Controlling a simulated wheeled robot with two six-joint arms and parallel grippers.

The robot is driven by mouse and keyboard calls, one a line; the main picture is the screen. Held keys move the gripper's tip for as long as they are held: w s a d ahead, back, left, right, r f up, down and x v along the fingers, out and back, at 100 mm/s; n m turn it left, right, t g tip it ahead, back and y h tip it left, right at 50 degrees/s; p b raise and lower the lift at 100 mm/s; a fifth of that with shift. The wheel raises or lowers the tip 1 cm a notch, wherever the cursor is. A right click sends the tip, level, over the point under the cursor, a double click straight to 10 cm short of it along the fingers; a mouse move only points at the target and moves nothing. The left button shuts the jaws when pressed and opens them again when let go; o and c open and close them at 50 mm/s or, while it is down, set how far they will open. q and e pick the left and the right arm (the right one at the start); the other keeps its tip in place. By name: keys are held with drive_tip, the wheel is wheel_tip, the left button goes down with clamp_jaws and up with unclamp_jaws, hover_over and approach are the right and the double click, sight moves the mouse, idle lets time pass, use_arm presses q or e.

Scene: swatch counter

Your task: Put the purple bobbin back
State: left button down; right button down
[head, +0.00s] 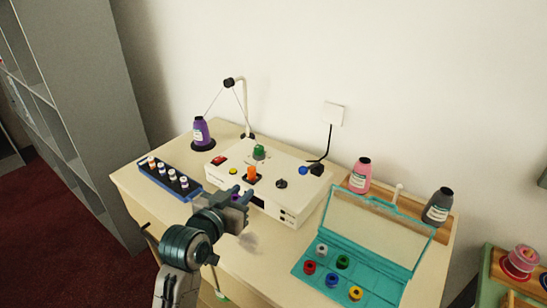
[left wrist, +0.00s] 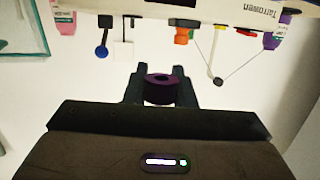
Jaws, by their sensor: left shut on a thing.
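My left gripper (head: 240,194) is shut on a dark purple bobbin (left wrist: 161,89), which sits between its two fingertips in the left wrist view. In the head view the gripper is above the counter at the front left of the white machine, and the bobbin (head: 236,198) is mostly hidden by the fingers. The teal case (head: 313,284) stands open to the right, apart from the gripper. Its clear lid is raised at the back. Red, green, blue, yellow and pale grey bobbins stand in it. My right gripper is not in view.
The white machine (head: 222,176) has an orange piece (head: 252,173) and a green knob (head: 259,152) on top. A blue tray (head: 153,178) of spools and a purple thread cone (head: 201,134) stand left. Pink (head: 361,174) and grey (head: 437,207) cones stand behind the case.

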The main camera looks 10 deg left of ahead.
use_arm(q)
drive_tip(key=s+f+y, duration=0.1)
drive_tip(key=s+f+n+y, duration=0.1)
drive_tip(key=s, duration=0.1)
drive_tip(key=s+f+n, duration=0.1)
drive_tip(key=s, duration=0.1)
drive_tip(key=shift+f+y, duration=0.1)
drive_tip(key=shift+y, duration=0.3)
drive_tip(key=shift+w, duration=0.1)
drive_tip(key=w+r+h, duration=0.1)
drive_tip(key=w+r+m+h, duration=0.1)
drive_tip(key=w, duration=0.1)
drive_tip(key=w+r+m+h, duration=0.1)
drive_tip(key=shift+w+a+r, duration=0.15)
drive_tip(key=shift+w, duration=0.25)
drive_tip(key=shift+r, duration=0.1)
